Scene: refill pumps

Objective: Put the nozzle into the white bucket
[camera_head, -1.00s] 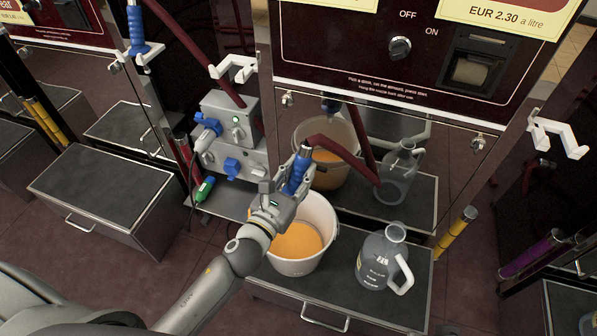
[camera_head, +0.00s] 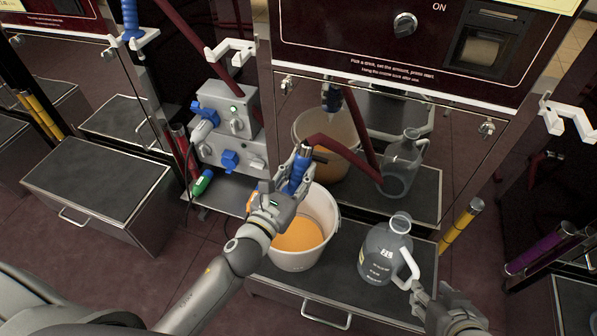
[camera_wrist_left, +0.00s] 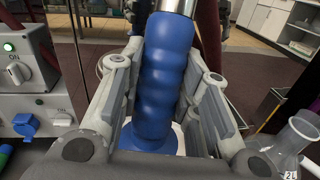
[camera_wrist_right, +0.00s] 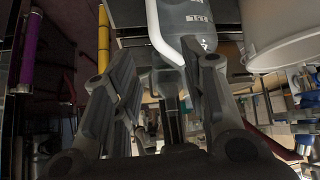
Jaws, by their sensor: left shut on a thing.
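The nozzle has a ribbed blue grip (camera_head: 299,175) with a metal collar on top and a dark red hose. My left gripper (camera_head: 292,190) is shut on the blue grip, which also shows upright between its fingers in the left wrist view (camera_wrist_left: 167,75). The white bucket (camera_head: 285,264), holding orange liquid, stands on the metal step. The grip is over the bucket's back left rim; the spout's end is hidden. My right gripper (camera_head: 422,296) is open and empty beside the jug's white handle; its spread fingers show in the right wrist view (camera_wrist_right: 163,85).
A clear jug (camera_head: 378,255) with a white handle stands right of the bucket. A grey valve box (camera_head: 228,125) with blue plugs is at the back left. White hooks (camera_head: 565,118) stick out from the panel's sides. The left step (camera_head: 95,185) is bare.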

